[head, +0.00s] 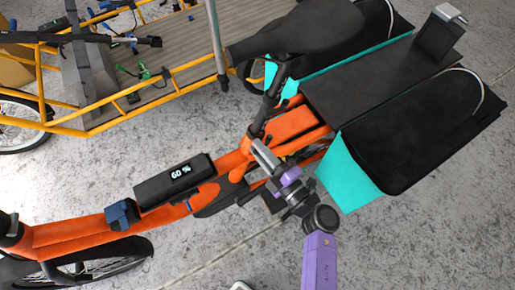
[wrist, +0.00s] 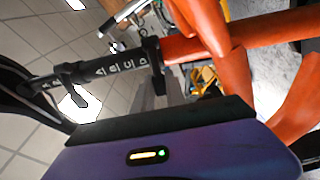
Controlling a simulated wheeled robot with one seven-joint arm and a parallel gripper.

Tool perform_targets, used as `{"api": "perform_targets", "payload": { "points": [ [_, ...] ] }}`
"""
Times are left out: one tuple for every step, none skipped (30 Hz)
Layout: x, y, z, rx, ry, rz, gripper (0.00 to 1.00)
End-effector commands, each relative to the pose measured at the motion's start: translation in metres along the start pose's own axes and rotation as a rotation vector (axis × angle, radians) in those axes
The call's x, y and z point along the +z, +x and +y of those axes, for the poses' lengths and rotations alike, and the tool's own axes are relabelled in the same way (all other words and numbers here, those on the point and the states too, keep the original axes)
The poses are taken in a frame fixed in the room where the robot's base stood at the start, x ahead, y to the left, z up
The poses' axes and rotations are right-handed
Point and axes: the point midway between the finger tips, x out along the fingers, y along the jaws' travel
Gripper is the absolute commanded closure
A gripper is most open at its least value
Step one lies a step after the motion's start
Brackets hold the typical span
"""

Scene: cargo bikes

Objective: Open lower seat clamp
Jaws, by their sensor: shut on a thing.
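The orange bike's dark seat post (head: 270,100) rises from the frame to the black saddle (head: 290,35). In the wrist view the seat post (wrist: 110,68) carries letter marks between two black collars. The lower seat clamp (wrist: 152,62) sits where the post enters the orange tube; the upper collar (wrist: 73,73) is nearer the saddle. In the head view the lower seat clamp (head: 256,133) is small and partly covered. My gripper (head: 263,153) reaches in from the lower right and is shut at this clamp. What its fingertips hold is hidden in the wrist view.
Turquoise-and-black panniers (head: 350,175) and a black rear deck (head: 370,75) stand close to my arm. A yellow-framed cargo bike (head: 150,100) stands behind. Bare concrete floor (head: 420,240) is at lower right.

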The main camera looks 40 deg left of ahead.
Motion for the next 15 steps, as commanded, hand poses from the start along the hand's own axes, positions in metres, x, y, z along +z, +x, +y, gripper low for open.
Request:
{"api": "perform_targets", "payload": {
  "points": [
    [0.005,-0.003,-0.003,0.002,-0.001,0.035,1.0],
    [0.006,-0.004,-0.004,0.002,-0.001,0.059,1.0],
    [0.007,-0.006,-0.004,0.002,-0.001,0.094,1.0],
    [0.009,-0.007,-0.005,0.002,-0.002,0.122,1.0],
    [0.01,-0.009,-0.005,0.003,-0.003,0.149,1.0],
    [0.011,-0.011,-0.006,0.003,-0.003,0.184,1.0],
    [0.012,-0.012,-0.006,0.002,-0.002,0.21,1.0],
    [0.013,-0.013,-0.007,0.002,-0.002,0.234,1.0],
    [0.013,-0.015,-0.007,0.002,-0.003,0.267,1.0],
    [0.014,-0.016,-0.007,0.002,-0.003,0.291,1.0],
    [0.015,-0.017,-0.007,0.002,-0.004,0.314,1.0],
    [0.016,-0.018,-0.007,0.001,-0.003,0.343,1.0],
    [0.016,-0.019,-0.007,0.001,-0.003,0.365,1.0],
    [0.017,-0.02,-0.008,0.001,-0.003,0.385,1.0],
    [0.018,-0.021,-0.008,0.0,-0.004,0.411,1.0]
  ]
}}
